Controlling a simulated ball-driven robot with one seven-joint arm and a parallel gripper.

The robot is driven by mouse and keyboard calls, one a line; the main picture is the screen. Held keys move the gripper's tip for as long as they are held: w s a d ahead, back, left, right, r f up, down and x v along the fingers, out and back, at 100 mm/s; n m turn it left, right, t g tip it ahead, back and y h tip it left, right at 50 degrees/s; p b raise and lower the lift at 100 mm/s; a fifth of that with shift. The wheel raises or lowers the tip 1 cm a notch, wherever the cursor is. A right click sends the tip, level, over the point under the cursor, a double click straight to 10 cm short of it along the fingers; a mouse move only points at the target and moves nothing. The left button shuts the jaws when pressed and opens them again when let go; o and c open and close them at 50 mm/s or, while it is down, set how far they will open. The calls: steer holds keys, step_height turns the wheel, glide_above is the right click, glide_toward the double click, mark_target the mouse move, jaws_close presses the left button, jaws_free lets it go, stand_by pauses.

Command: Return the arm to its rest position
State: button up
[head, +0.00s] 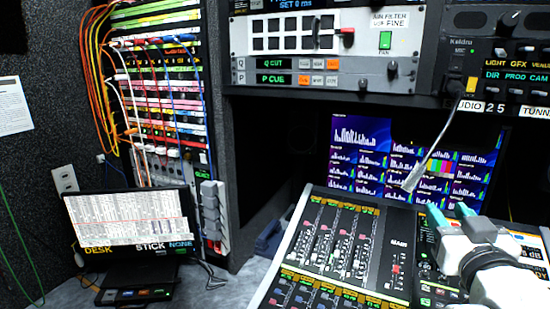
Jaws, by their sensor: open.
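My arm comes in from the lower right corner with its white and grey links. My gripper (451,212) has two teal fingertips, set apart with nothing between them. It is open and appears in front of the right part of the mixing console (345,240), near the console's upper edge. I cannot tell how far it is above the console surface. The rest of my arm is cut off by the frame.
A gooseneck microphone (432,150) hangs from the upper panel, just above and left of my gripper. Monitors (360,150) stand behind the console. A patch rack (155,90) with cables and a small display (125,218) are at left.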

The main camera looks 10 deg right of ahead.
steer(key=s+a+f+n+g+y, duration=0.1)
steer(key=s+a+f+g, duration=0.15)
steer(key=f, duration=0.65)
steer(key=s+a+f+g+y, duration=0.2)
steer(key=s+f+g, duration=0.1)
steer(key=f, duration=0.6)
steer(key=s+a+f+n+g+y, duration=0.1)
steer(key=s+a+f+g, duration=0.15)
steer(key=f, duration=0.55)
steer(key=s+f+g+y+b, duration=0.1)
steer(key=s+f+g+b, duration=0.3)
steer(key=s+f, duration=0.6)
steer(key=s+a+f+g+b, duration=0.1)
steer(key=s+f+g+b, duration=0.3)
steer(key=s+f, duration=0.7)
step_height(320, 180, down, 5)
steer(key=shift+a+r+y+b, duration=0.15)
steer(key=shift+y+b, duration=0.25)
steer(key=shift+b, duration=0.6)
